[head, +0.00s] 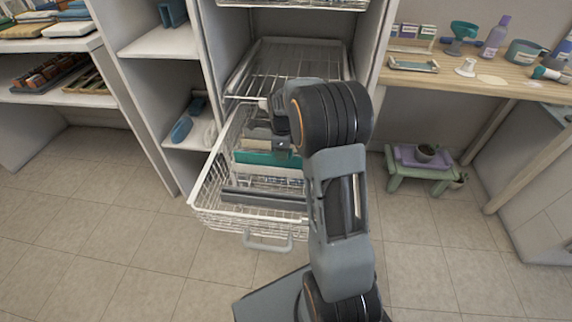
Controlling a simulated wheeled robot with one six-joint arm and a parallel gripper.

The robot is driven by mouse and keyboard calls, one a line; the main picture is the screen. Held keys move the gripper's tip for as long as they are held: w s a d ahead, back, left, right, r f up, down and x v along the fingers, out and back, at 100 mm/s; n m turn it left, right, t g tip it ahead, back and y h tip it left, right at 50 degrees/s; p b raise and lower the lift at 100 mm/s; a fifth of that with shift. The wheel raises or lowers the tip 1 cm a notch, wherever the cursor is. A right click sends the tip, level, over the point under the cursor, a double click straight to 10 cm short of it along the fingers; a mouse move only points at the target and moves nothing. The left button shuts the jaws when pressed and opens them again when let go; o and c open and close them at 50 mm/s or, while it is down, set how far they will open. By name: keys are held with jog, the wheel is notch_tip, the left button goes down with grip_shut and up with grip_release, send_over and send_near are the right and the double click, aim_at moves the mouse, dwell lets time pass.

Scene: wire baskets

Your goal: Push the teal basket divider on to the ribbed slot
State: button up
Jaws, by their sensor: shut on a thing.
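The teal basket divider (256,158) stands across the inside of a pulled-out white wire basket (213,178), about midway along it. My gripper (283,146) is over the basket, shut on the divider's upper edge toward its right side. My arm hides the basket's right side and part of the divider. A dark grey bar (262,198) lies across the basket nearer its front, apart from the divider. I cannot make out ribs on it or tell whether it is the ribbed slot.
The basket's front handle (268,243) hangs over open tiled floor. White shelves (163,42) stand left of the cabinet. A wooden counter (465,78) with bottles is at right, above a green stool (420,170) with potted plants. An empty wire rack (290,68) is behind the basket.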

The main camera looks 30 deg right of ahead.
grip_shut()
jog(key=shift+r+p, duration=0.4)
jog(key=shift+r, duration=0.05)
dwell(0.6)
jog(key=shift+r+p, duration=3.35)
jog(key=shift+r, duration=0.45)
jog(key=shift+r+p, duration=2.2)
jog(key=shift+r, duration=0.3)
jog(key=shift+r+p, duration=1.2)
jog(key=shift+r, duration=0.2)
